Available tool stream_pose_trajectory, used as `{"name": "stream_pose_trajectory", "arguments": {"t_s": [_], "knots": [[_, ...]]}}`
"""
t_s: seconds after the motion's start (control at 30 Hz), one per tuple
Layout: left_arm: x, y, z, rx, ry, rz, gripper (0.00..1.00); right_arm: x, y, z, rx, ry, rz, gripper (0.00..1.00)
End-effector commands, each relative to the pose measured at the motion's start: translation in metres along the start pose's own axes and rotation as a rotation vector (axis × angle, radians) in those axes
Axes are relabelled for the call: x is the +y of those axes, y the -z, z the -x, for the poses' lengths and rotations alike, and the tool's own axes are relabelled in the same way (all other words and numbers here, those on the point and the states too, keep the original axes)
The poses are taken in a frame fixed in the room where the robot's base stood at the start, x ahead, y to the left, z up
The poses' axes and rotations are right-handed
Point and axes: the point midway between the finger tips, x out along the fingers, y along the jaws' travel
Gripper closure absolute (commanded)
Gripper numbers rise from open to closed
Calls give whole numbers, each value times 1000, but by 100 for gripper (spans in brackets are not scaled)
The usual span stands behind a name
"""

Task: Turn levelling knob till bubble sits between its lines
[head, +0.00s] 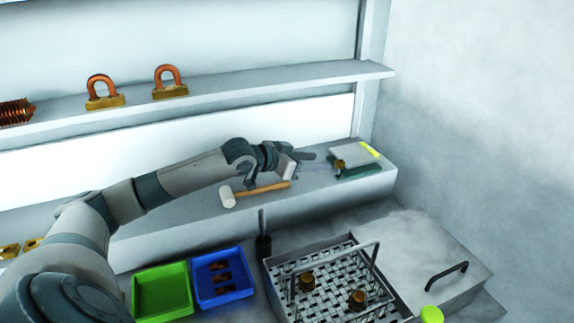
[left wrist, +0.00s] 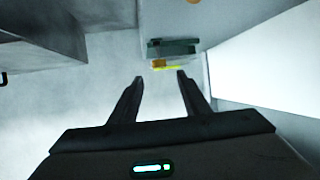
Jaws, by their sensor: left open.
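A grey-green levelling plate (head: 352,156) stands at the right end of the ledge, with a yellow-green bubble vial (head: 369,149) on its top right. A small brass levelling knob (head: 339,164) is at its left front. The bubble and its lines are too small to make out. My left gripper (head: 318,162) reaches in from the left, open and empty, just left of the knob. In the left wrist view the plate (left wrist: 173,47), knob (left wrist: 158,63) and vial (left wrist: 168,68) show just beyond the open fingertips (left wrist: 160,77), apart from them. My right gripper is not in view.
A mallet (head: 262,189) lies on the ledge below my left forearm. Below are a green tray (head: 162,291), a blue tray (head: 222,296) with dark parts, and a mesh basket (head: 330,262) with a raised handle. Copper pieces stand on the upper shelf (head: 225,96).

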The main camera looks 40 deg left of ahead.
Motion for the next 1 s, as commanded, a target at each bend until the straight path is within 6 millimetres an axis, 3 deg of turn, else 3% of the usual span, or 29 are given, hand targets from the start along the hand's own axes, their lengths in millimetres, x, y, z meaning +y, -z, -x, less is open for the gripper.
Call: {"name": "stream_pose_trajectory", "arguments": {"t_s": [0.5, 1.0], "knots": [[0, -4, 72, -5, 1, -3, 57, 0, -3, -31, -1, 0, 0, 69], [0, -1, 97, -1, -1, 0, 57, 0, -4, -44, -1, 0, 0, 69]]}}
